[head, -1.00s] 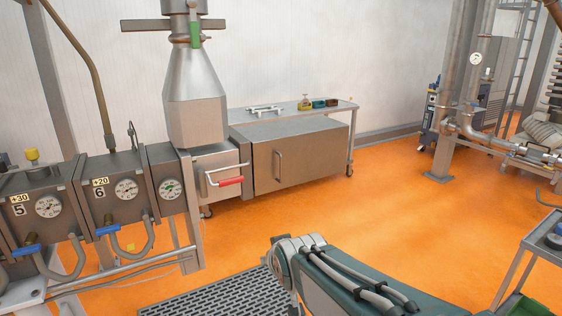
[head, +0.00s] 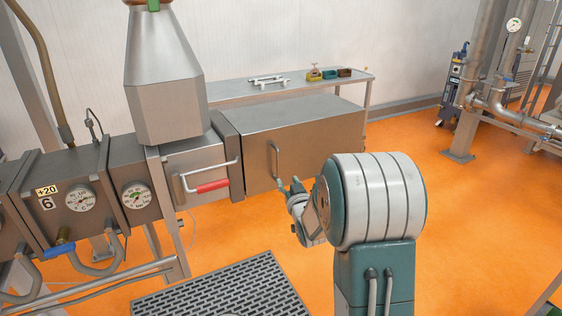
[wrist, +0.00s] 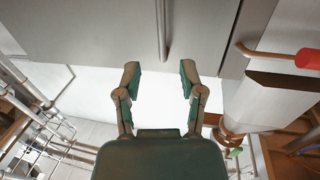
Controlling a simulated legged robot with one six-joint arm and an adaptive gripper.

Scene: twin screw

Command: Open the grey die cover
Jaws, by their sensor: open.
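The grey die cover (head: 305,150) is a large box-like cover with a vertical metal bar handle (head: 275,162) on its front face. It looks shut. In the wrist view, the cover's face (wrist: 90,30) fills the top, and its handle (wrist: 162,30) runs down at the centre. My gripper (head: 288,186) is in front of the cover, close to the handle's lower end. In the wrist view my gripper (wrist: 160,76) is open and empty, with the handle's end beyond and between the fingertips. The handle appears apart from both fingers.
A red-gripped handle (head: 212,187) juts out left of the cover, and shows right in the wrist view (wrist: 308,59). A steel table (head: 225,92) with small parts stands behind. A floor grate (head: 225,290) lies in front. Orange floor is free to the right.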

